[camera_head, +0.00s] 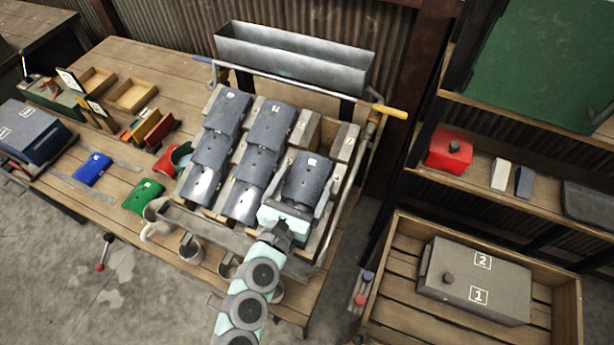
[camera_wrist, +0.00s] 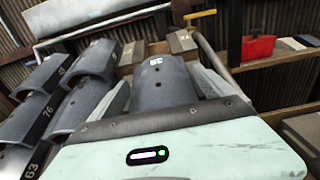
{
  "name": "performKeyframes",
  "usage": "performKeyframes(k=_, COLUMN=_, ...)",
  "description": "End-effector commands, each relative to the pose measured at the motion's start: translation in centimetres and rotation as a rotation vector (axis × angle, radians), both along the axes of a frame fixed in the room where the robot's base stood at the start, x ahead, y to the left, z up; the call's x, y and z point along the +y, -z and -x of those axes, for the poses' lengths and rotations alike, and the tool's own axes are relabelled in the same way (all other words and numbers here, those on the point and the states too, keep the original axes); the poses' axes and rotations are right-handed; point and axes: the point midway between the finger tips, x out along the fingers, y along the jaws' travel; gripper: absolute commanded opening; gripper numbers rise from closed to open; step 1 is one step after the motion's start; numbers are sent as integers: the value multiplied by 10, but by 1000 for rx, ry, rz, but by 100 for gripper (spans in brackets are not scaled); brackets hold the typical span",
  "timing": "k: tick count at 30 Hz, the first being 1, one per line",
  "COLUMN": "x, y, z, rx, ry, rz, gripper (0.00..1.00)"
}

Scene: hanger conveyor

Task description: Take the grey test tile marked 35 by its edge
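The grey curved tile marked 35 (camera_wrist: 158,84) sits straight ahead in the wrist view, its white label near the top. In the head view the same tile (camera_head: 308,174) is at the right front of the sloping rack (camera_head: 334,215). My gripper (camera_wrist: 170,88) has its two fingers spread, one along each side of the tile. It also shows in the head view (camera_head: 299,200), at the tile's lower end. I cannot tell whether the fingers touch the tile's edges. The tile's lower end is hidden by my gripper.
Several overlapping grey tiles (camera_head: 258,163) fill the rack columns to the left. A bar with a yellow handle (camera_head: 389,111) crosses behind, before a metal trough (camera_head: 295,58). Green (camera_head: 142,195) and blue (camera_head: 93,169) tiles lie left. A crate (camera_head: 391,334) stands right.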

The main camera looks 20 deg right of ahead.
Motion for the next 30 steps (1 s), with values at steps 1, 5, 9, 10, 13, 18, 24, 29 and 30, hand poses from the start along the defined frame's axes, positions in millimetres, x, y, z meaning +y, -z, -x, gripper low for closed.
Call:
performKeyframes(k=1, x=0, y=0, z=0, rx=0, ry=0, rz=0, gripper=87)
performKeyframes(k=5, x=0, y=0, z=0, rx=0, ry=0, rz=0, gripper=76)
performKeyframes(k=9, x=0, y=0, z=0, rx=0, ry=0, rz=0, gripper=65)
performKeyframes(k=10, x=0, y=0, z=0, rx=0, ry=0, rz=0, gripper=62)
performKeyframes(k=13, x=0, y=0, z=0, rx=0, ry=0, rz=0, gripper=54)
performKeyframes(k=18, x=0, y=0, z=0, rx=0, ry=0, rz=0, gripper=40)
performKeyframes(k=24, x=0, y=0, z=0, rx=0, ry=0, rz=0, gripper=29)
performKeyframes(k=29, x=0, y=0, z=0, rx=0, ry=0, rz=0, gripper=29)
performKeyframes(k=30, x=0, y=-1, z=0, rx=0, ry=0, rz=0, gripper=29)
